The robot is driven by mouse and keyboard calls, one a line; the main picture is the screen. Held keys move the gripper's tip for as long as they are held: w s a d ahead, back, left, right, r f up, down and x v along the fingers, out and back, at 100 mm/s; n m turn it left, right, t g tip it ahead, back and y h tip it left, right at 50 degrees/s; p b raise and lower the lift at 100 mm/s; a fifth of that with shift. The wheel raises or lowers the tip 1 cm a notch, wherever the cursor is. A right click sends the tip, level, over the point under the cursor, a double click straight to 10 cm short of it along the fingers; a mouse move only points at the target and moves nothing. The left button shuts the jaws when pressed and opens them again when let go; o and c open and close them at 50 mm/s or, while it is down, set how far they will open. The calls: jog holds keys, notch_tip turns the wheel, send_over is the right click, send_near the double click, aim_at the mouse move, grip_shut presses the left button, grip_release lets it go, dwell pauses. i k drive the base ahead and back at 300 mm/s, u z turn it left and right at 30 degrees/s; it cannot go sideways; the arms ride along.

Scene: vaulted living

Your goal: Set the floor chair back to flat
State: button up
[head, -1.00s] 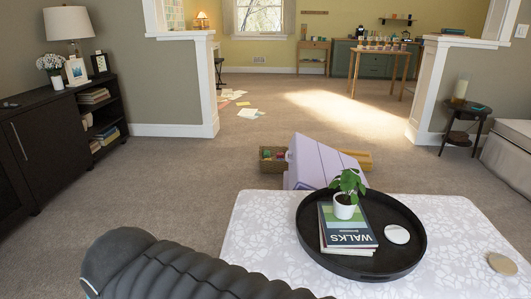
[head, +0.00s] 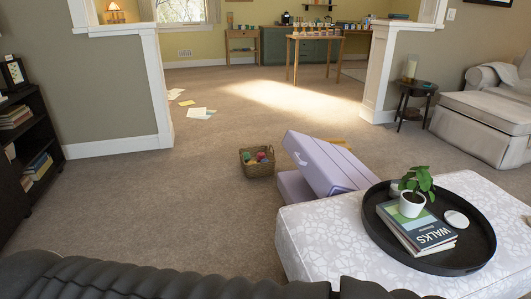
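The lavender floor chair (head: 325,165) is on the carpet just beyond the ottoman. Its back panel is raised at a slant, leaning up toward the left, above a lower flat section (head: 294,188). The ottoman hides part of its near right side. My gripper is not in view.
A white patterned ottoman (head: 318,239) carries a black tray (head: 474,259) with books and a plant. A wicker basket (head: 258,168) of colourful balls sits left of the chair. A dark ridged form (head: 150,282) spans the bottom edge.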

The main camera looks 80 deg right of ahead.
aim_at(330, 169)
jog(key=i, duration=0.9)
jog(key=z, duration=2.45)
jog(key=i, duration=2.5)
jog(key=z, duration=1.5)
